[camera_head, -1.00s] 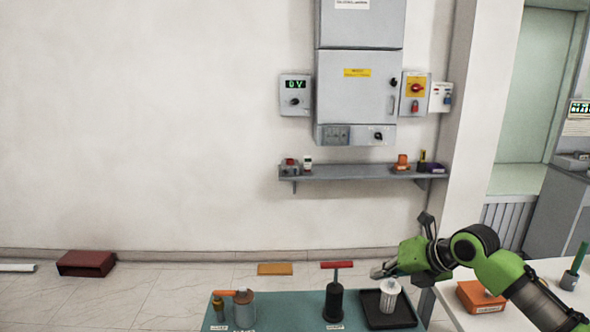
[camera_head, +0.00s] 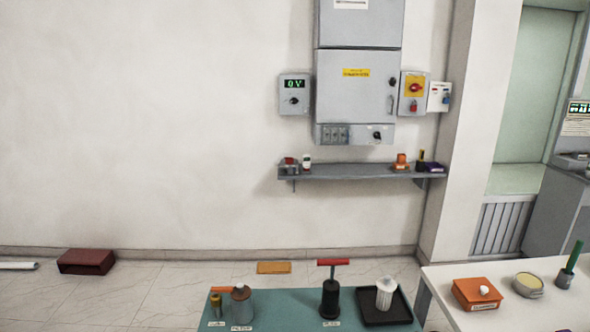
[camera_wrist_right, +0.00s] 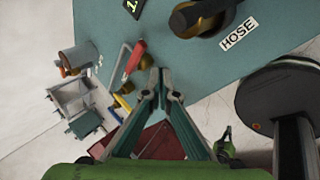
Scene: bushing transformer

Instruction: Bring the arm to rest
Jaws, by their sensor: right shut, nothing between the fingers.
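My right gripper (camera_wrist_right: 166,86) shows only in the right wrist view. Its two fingers come together at the tips, and nothing is held between them. It points down over or beside a teal surface (camera_wrist_right: 200,75) with a label reading HOSE. No arm shows in the head view. My left gripper cannot be made out in either view.
In the head view a teal table (camera_head: 275,306) holds a red-handled pump (camera_head: 331,290), a grey canister (camera_head: 241,304) and a black tray (camera_head: 402,312) with a white part (camera_head: 386,292). A white table (camera_head: 448,279) holds an orange box (camera_head: 477,295). A wall shelf (camera_head: 345,173) is behind.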

